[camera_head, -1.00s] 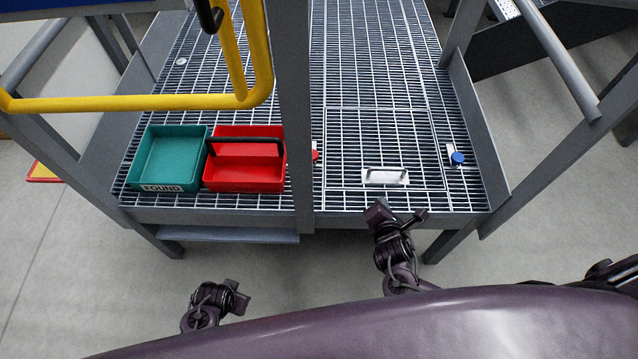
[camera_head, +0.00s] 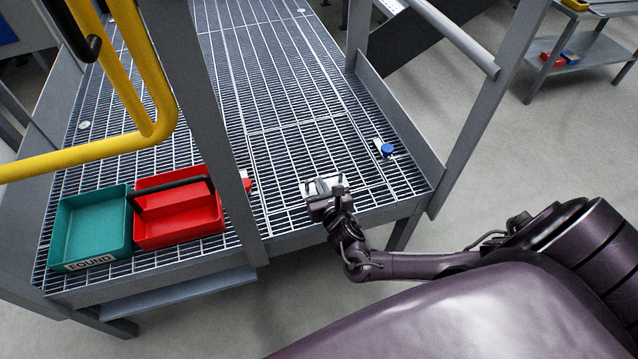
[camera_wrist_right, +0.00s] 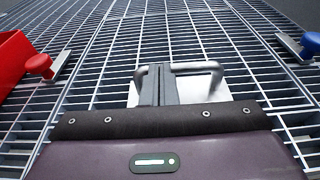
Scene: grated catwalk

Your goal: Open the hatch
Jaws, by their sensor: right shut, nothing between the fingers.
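The hatch (camera_head: 290,150) is a square of grating lying flat in the catwalk floor, closed. A metal plate with a raised bar handle (camera_head: 309,187) sits at its near edge; the handle also shows in the right wrist view (camera_wrist_right: 212,68). My right gripper (camera_head: 326,192) is shut and empty. Its fingers overlap the middle of the handle in the right wrist view, and I cannot tell whether they touch it. A red-knobbed latch (camera_head: 247,183) is left of the hatch, and a blue-knobbed latch (camera_head: 387,150) is right of it. My left gripper is out of view.
A teal tray (camera_head: 62,232) marked FOUND and a red tote (camera_head: 180,230) stand at the left. A grey post (camera_head: 210,110) rises between the tote and the hatch. A yellow rail (camera_head: 90,156) crosses the upper left. The grating beyond the hatch is clear.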

